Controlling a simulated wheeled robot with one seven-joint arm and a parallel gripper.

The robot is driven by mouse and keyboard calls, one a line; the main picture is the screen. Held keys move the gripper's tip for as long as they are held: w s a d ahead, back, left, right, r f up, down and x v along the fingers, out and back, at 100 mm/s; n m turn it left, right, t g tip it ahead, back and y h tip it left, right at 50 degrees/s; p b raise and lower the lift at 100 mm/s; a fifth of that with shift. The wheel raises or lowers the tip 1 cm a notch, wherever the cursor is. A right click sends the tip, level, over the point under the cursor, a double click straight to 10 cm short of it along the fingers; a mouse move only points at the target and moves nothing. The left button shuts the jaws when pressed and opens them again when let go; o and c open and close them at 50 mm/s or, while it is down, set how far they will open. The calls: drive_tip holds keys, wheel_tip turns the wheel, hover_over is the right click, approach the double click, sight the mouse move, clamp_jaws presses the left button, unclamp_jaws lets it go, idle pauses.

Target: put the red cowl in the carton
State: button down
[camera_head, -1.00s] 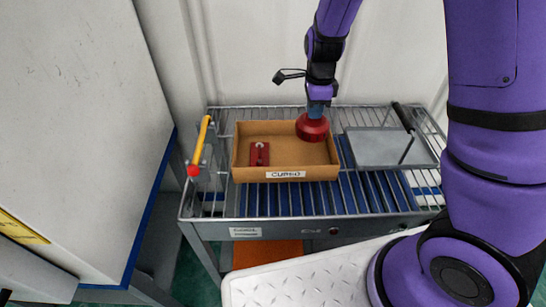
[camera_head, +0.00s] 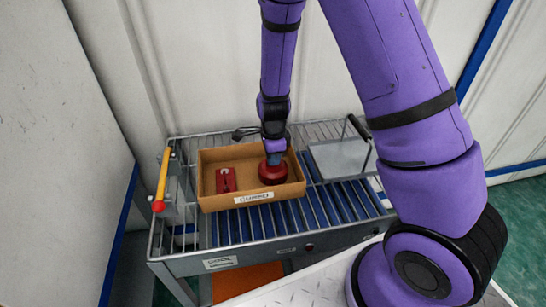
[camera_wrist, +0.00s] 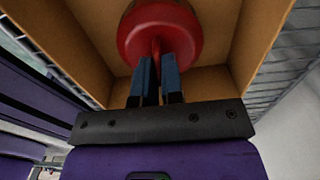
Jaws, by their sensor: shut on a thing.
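The red cowl (camera_head: 272,172) is a round, dark red piece with a thin upright rib. It is in the right half of the open brown carton (camera_head: 253,203), inside its walls. My gripper (camera_wrist: 157,65) is shut on the rib of the red cowl (camera_wrist: 160,27), with its blue fingers pointing down into the carton (camera_wrist: 75,60). Whether the cowl touches the carton floor cannot be told.
A small red part (camera_head: 226,181) lies in the carton's left half. The carton stands on a roller table (camera_head: 290,221). A grey plate (camera_head: 340,160) with a black handle is to the right. A yellow lever (camera_head: 163,178) with a red knob stands at the left.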

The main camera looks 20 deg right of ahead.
drive_tip(key=shift+f, duration=0.1)
drive_tip(key=c, duration=1.2)
unclamp_jaws()
drive_tip(key=shift+c, duration=0.2)
drive_tip(key=s+d+r+n+t+y, duration=0.1)
drive_tip(key=s+r+n, duration=0.1)
drive_tip(key=r, duration=0.9)
drive_tip(key=s+d+r+n, duration=0.1)
drive_tip(key=s+r+n, duration=0.15)
drive_tip(key=r, duration=0.75)
drive_tip(key=s+d+r+n+t, duration=0.2)
drive_tip(key=s+r+n, duration=0.6)
drive_tip(key=s, duration=0.2)
drive_tip(key=s+d+r+n+t+h, duration=0.1)
drive_tip(key=s+d+r+n+t, duration=0.1)
drive_tip(key=s+r+n, duration=0.5)
drive_tip(key=shift+s+d+r+n, duration=0.2)
drive_tip(key=shift+s+r+n, duration=0.3)
drive_tip(key=shift+s, duration=1.25)
